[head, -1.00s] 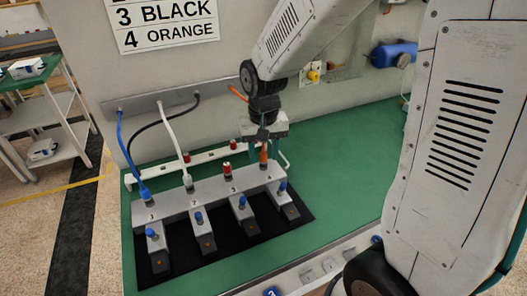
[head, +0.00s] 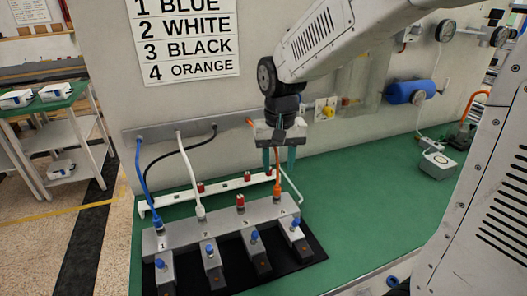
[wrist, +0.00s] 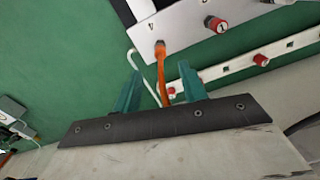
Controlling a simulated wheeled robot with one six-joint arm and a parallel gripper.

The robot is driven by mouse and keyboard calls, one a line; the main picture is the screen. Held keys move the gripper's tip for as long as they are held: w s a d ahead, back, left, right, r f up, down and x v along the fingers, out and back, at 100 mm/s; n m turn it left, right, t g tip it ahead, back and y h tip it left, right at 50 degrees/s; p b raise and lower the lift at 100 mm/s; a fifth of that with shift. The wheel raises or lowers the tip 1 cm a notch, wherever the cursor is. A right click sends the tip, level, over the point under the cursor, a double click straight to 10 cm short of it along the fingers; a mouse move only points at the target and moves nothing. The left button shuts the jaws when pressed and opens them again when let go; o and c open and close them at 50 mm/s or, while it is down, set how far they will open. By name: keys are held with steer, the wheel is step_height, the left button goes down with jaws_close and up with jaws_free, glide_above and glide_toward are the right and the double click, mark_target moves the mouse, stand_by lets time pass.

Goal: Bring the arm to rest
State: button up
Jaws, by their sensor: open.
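My gripper (head: 279,158) is open, above the right end of the grey block (head: 182,238) in the head view. Its teal fingers are apart and also show in the wrist view (wrist: 160,90). The orange hose (head: 277,170) runs down to its connector in the block's right end, at position 4. In the wrist view the orange hose (wrist: 161,72) passes between the fingers without visible grip. The blue hose (head: 143,185) and white hose (head: 187,172) end in the block's first two positions. Position 3 has a red cap (head: 240,201).
The black hose (head: 178,145) loops by the wall, its end hidden. A white rail (head: 215,189) with red caps lies behind the block. The green bench (head: 350,200) between is clear.

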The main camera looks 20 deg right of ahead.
steer(key=s+d+r+n, duration=0.1)
steer(key=s+r, duration=0.2)
steer(key=s, duration=0.8)
steer(key=s+d+r+n+t, duration=0.1)
steer(key=s+d+r, duration=0.1)
steer(key=s, duration=0.8)
steer(key=shift+s+r+n, duration=0.3)
steer(key=shift+s+r, duration=0.1)
steer(key=shift+r, duration=0.3)
stand_by(0.9)
